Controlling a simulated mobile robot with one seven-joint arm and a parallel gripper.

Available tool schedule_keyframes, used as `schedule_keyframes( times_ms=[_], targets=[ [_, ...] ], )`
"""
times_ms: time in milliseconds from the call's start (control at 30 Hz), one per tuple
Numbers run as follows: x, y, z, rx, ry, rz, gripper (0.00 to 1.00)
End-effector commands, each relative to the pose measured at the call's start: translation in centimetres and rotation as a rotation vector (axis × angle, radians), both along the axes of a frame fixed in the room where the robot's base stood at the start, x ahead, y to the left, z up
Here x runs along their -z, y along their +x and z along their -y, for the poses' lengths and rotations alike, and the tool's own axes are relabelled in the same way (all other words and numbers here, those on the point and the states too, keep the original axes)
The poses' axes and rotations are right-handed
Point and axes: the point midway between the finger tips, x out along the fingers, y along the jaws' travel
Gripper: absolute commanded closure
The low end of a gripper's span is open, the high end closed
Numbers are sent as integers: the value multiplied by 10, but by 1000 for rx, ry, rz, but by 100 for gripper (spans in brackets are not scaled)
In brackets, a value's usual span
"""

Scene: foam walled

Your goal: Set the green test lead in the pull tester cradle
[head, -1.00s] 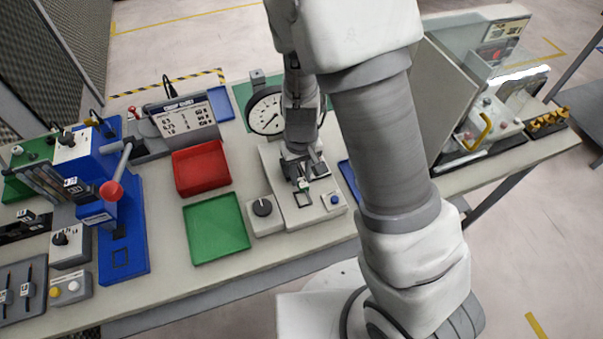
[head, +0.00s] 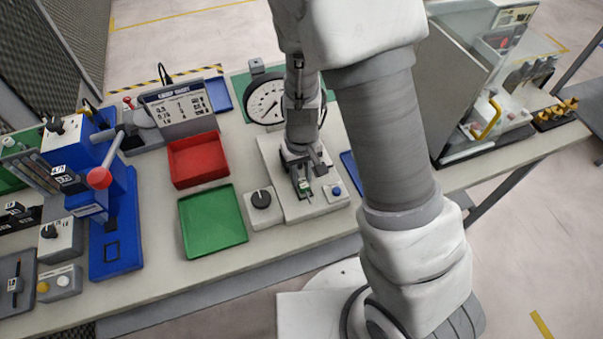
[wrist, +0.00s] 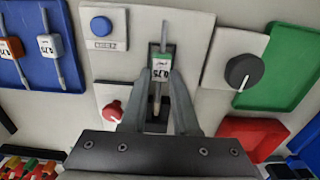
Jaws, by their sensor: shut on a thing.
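The green test lead (wrist: 157,92) is a thin wire with a small body that is green on top and carries a white printed label. My gripper (wrist: 161,80) is shut on this body, with one finger on each side. The lead also shows as a small green and white spot in the head view (head: 304,186). The pull tester (head: 318,207) is a pale block with a dial gauge (head: 268,101) behind it. Its cradle (wrist: 152,49) is a dark-edged slot directly under the lead. The lead lies along the slot; whether it touches the bottom is hard to tell.
A blue button (wrist: 100,26), a black knob (wrist: 243,71) and a red knob (wrist: 114,110) surround the cradle closely. A green tray (head: 213,240) and red bin (head: 197,160) stand to the left in the head view. A blue tray with other leads (wrist: 70,72) lies beside the tester.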

Motion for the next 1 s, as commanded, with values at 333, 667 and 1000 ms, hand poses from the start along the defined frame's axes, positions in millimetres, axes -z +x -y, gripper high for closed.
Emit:
schedule_keyframes(
  times_ms=[333,667,1000],
  targets=[
    [-1,0,0,0,0,0,100],
    [3,0,0,0,0,0,100],
    [12,0,0,-1,0,0,100]
  ],
)
